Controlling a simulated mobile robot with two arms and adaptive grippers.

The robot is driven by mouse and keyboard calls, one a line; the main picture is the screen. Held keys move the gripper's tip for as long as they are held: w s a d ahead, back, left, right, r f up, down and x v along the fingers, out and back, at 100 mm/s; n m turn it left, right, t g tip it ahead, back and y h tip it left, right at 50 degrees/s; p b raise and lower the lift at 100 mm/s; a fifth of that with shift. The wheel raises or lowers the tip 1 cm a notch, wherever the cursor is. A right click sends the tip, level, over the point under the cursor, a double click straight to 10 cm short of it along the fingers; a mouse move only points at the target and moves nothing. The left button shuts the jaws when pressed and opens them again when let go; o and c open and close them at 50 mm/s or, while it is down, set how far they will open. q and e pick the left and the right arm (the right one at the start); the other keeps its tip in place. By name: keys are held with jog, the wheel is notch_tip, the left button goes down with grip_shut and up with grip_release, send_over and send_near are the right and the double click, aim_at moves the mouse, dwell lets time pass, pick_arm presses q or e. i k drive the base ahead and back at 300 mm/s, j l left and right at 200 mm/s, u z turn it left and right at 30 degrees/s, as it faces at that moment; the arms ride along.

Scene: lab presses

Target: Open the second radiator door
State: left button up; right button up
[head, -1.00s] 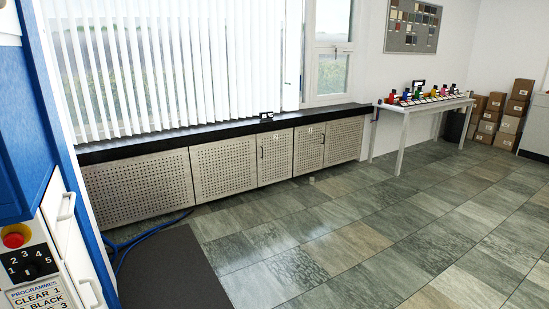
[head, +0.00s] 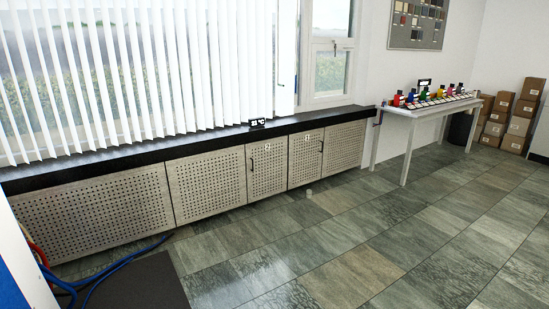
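A long radiator cover with perforated pale panels runs under the window in the head view. Its door marked 2 (head: 268,172) is closed, with a dark handle on its left side. The door marked 1 (head: 305,160) is closed beside it to the right, with a dark handle near its right edge. Wider perforated panels (head: 210,185) lie to the left and one more (head: 346,146) to the right. Neither of my grippers shows in this view.
A black sill (head: 200,139) tops the cover and holds a small display (head: 258,123). A white table (head: 425,109) with coloured bottles stands right of the cover. Blue hoses (head: 110,270) and a dark mat (head: 140,283) lie at lower left.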

aim_at(266, 160)
jog(key=i, duration=2.65)
